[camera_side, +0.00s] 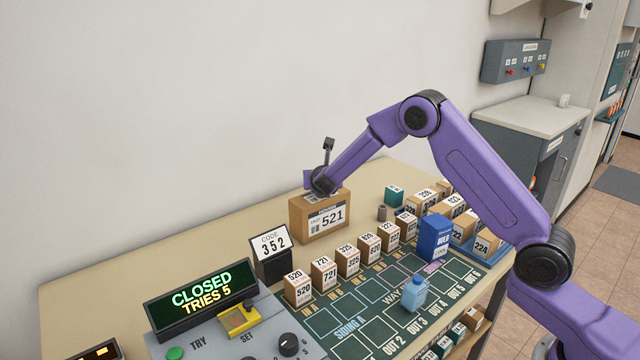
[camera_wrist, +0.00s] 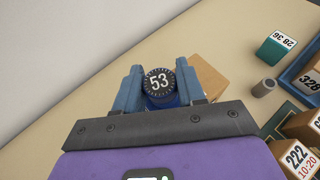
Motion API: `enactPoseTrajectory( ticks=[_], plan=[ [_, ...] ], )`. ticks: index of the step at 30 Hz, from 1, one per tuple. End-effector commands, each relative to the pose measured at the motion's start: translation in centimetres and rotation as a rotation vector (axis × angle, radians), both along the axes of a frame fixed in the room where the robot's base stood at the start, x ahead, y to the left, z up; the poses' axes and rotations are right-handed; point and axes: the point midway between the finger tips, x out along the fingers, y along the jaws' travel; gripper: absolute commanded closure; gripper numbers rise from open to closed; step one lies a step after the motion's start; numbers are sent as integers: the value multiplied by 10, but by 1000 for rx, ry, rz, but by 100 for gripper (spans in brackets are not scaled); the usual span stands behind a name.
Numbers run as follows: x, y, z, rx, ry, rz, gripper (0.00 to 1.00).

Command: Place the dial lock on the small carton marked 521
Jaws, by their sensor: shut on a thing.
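The dial lock (camera_wrist: 159,82) is a dark round dial showing 53, with blue below it. In the wrist view it sits between the two blue-grey fingers of my gripper (camera_wrist: 160,92), which is shut on it. In the side view my gripper (camera_side: 320,188) is over the top of the brown carton marked 521 (camera_side: 322,217), which stands upright near the back of the table. Part of the carton (camera_wrist: 210,78) shows beyond the right finger in the wrist view. In the side view the lock is hidden, and I cannot tell whether it touches the carton.
A code sign reading 352 (camera_side: 271,247) stands left of the carton. A row of small numbered boxes (camera_side: 347,261) runs in front. A grey cylinder (camera_side: 382,213) and a teal cube (camera_side: 394,195) are to the right. A panel (camera_side: 202,300) reads CLOSED, TRIES 5. The back-left table is clear.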

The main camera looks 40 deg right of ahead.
Motion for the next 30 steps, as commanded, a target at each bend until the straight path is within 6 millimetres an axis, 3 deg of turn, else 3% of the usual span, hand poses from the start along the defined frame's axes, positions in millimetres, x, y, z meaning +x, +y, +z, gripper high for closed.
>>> enactPoseTrajectory(
  ticks=[4, 16, 17, 18, 30],
  plan=[
    [0, 0, -14, -1, -1, -1, 93],
    [0, 0, -17, -1, -2, 0, 93],
    [0, 0, -17, -1, -1, 0, 51],
    [0, 0, -17, -1, -1, 0, 38],
    [-1, 1, -13, 0, -2, 0, 35]
  ],
)
